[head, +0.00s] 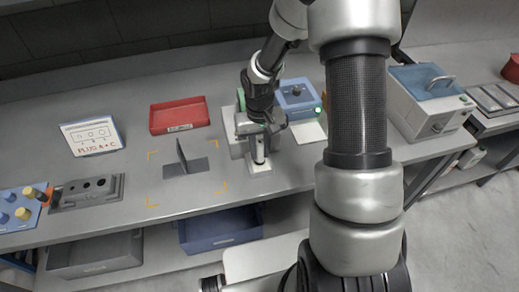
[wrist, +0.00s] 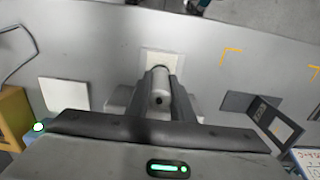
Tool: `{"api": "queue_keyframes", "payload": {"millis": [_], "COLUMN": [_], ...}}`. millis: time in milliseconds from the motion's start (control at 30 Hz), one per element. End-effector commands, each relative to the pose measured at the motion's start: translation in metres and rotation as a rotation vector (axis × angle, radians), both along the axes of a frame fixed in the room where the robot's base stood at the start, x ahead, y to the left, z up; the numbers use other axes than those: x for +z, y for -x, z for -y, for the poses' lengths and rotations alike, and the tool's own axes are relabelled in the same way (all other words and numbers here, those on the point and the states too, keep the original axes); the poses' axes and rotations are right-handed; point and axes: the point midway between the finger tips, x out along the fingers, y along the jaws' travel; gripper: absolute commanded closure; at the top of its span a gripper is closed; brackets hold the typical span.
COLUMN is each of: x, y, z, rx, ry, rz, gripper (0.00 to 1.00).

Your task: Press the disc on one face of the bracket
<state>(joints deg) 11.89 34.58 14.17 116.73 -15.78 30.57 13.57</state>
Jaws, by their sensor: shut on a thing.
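The bracket (head: 188,157) is dark grey, with a flat base and an upright plate, inside orange corner marks on the bench. In the wrist view the bracket (wrist: 274,122) is at the right, with a small lighter patch on its upright plate; I cannot tell whether this is a disc. My gripper (head: 258,137) is to the right of the bracket, apart from it. It is shut on a pale cylinder (head: 259,153) above a white square pad (head: 260,168). In the wrist view the cylinder (wrist: 160,90) sits between the fingers of my gripper (wrist: 160,80).
A red tray (head: 179,116) lies behind the bracket. A grey block with holes (head: 87,190) and a sign (head: 92,135) are at the left. A blue box (head: 297,97) and a grey machine (head: 427,104) are at the right. The bench in front of the bracket is clear.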

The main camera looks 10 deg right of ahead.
Motion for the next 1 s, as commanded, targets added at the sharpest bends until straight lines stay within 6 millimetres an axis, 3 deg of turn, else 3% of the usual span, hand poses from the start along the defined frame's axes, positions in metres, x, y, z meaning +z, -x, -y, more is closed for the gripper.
{"api": "queue_keyframes", "payload": {"millis": [700, 1000], "x": [0.062, 0.066], "y": [-0.001, -0.001], "z": [0.000, 0.000], "rx": [0.000, 0.000], "ry": [0.001, 0.001], "rz": [0.003, 0.003], "gripper": [0.93, 0.93]}}
